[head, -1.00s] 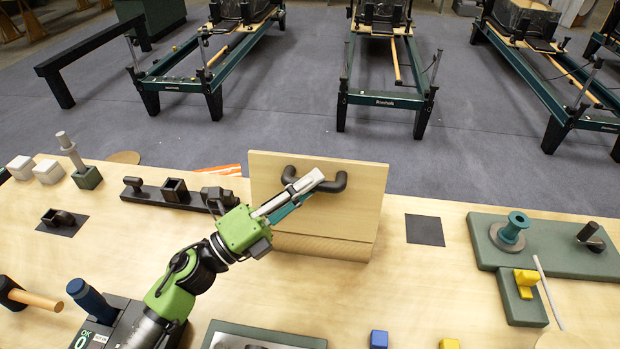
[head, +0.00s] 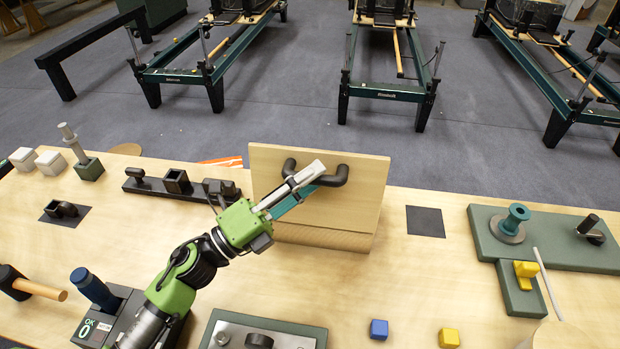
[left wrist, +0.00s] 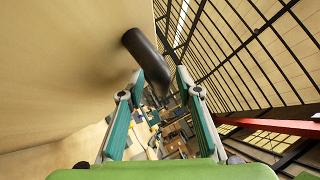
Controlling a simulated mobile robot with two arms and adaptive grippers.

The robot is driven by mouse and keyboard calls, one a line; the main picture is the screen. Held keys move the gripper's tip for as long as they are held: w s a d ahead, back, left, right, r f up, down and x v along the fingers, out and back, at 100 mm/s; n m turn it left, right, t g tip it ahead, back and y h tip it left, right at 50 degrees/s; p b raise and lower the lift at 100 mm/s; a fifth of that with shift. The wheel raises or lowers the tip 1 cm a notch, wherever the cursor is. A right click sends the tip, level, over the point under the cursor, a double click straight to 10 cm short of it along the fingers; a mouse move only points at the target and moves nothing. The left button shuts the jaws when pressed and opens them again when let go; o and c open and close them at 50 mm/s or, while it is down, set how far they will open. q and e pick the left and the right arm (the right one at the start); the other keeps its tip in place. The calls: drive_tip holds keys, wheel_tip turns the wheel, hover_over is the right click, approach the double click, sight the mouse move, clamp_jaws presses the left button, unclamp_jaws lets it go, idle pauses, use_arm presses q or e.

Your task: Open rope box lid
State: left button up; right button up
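The rope box lid (head: 345,215) is a pale wooden panel raised nearly upright at the table's far edge in the head view. The low wooden box (head: 325,238) shows just beneath it. A dark U-shaped handle (head: 340,178) is on the lid's face. My left gripper (head: 318,172) is in front of the handle and covers part of it. In the left wrist view its fingers (left wrist: 168,85) are apart, with the handle (left wrist: 146,58) at the left fingertip; contact is unclear. The lid face (left wrist: 60,60) fills the left side there. My right gripper is not in view.
Left of the lid stand a dark fixture strip (head: 175,183) and a grey post on a green block (head: 88,168). To the right are a dark square (head: 425,221) and a green board with a teal spool (head: 510,222). Blue (head: 379,329) and yellow (head: 449,337) cubes lie in front.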

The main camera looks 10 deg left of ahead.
use_arm(q)
drive_tip(key=v, duration=1.2)
